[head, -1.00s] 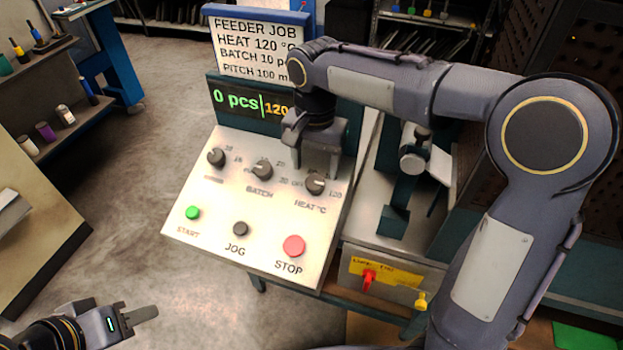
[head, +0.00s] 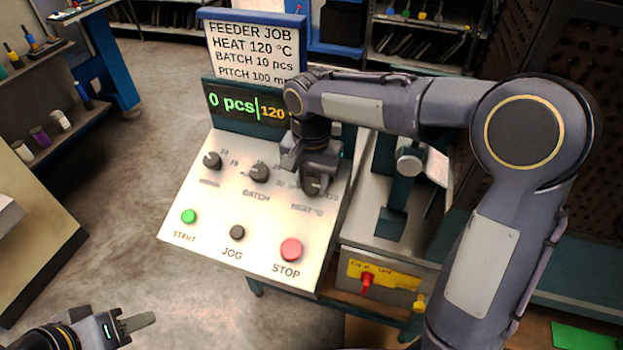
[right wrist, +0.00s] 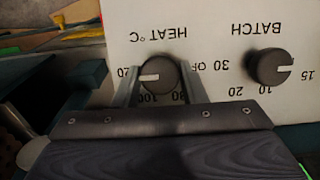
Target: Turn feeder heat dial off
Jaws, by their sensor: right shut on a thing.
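The black heat dial (head: 312,186) sits at the right end of the dial row on the feeder's sloped panel (head: 200,242), largely hidden by my right gripper (head: 314,178) in the head view. In the right wrist view, upside down, the heat dial (right wrist: 157,74) is between the two fingers of my right gripper (right wrist: 160,80), which is shut on it. Its white pointer mark points left, towards the partly hidden 120 label; the OFF label is partly covered by a finger. My left gripper (head: 138,321) is low at the left, away from the panel; its finger gap is unclear.
The batch dial (head: 259,172) is beside the heat dial. Green start (head: 189,216), dark jog (head: 237,232) and red stop (head: 291,250) buttons lie below. The display (head: 240,107) reads 0 pcs and 120. A job sign (head: 253,50) stands behind. A red switch (head: 366,283) is at lower right.

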